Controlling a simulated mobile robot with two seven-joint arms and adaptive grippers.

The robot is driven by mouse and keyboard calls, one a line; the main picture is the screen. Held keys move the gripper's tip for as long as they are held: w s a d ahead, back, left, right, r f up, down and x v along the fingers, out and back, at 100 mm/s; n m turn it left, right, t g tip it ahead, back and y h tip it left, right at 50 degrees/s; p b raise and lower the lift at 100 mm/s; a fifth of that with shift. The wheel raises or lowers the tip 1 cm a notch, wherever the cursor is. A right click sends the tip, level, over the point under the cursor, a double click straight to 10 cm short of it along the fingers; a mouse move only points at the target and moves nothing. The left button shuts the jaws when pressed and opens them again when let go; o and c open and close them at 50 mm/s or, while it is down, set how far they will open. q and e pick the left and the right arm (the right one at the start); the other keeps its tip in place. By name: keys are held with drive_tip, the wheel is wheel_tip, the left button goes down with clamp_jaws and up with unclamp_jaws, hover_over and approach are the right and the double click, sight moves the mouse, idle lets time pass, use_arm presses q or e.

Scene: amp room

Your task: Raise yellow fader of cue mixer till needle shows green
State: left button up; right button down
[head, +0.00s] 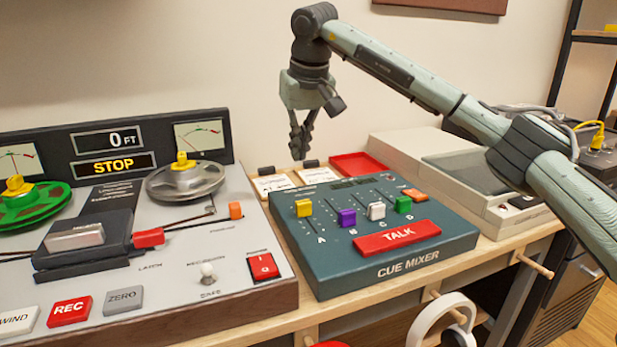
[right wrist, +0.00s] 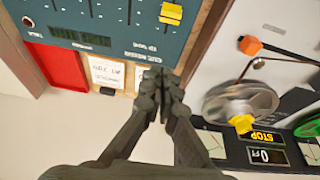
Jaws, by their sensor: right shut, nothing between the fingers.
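The cue mixer (head: 385,270) is a dark teal box with a red TALK button. Its yellow fader (head: 303,208) is the leftmost cap, above the letter A, towards the far end of its slot. The yellow fader also shows at the top of the right wrist view (right wrist: 171,13). My right gripper (head: 300,155) is shut and empty, pointing down above and behind the mixer's far left corner, apart from the fader. The needle meter (head: 200,135) is on the tape machine; its exact reading is too small to tell. My left gripper is out of view.
Purple (head: 347,217), white (head: 376,211) and green (head: 403,204) faders stand right of the yellow one. The tape machine (head: 230,240) with reels is close on the left. Cards (head: 272,183) and a red tray (head: 358,164) lie behind the mixer; a pale device (head: 485,205) stands right.

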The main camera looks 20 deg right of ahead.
sight(303, 201)
drive_tip(key=x, duration=1)
drive_tip(key=shift+s+a, duration=0.1)
drive_tip(key=shift+a, duration=0.05)
drive_tip(key=s, duration=0.3)
drive_tip(key=shift+s+r+p, duration=0.2)
drive_tip(key=shift+p, duration=0.1)
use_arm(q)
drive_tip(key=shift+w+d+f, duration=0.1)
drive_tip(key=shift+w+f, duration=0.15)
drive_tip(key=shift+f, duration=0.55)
use_arm(e)
drive_tip(key=shift+s, duration=0.3)
drive_tip(key=shift+s+f, duration=0.1)
drive_tip(key=shift+s, duration=0.7)
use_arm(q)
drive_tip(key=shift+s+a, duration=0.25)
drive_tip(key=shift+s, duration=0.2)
use_arm(e)
drive_tip(key=shift+w, duration=0.15)
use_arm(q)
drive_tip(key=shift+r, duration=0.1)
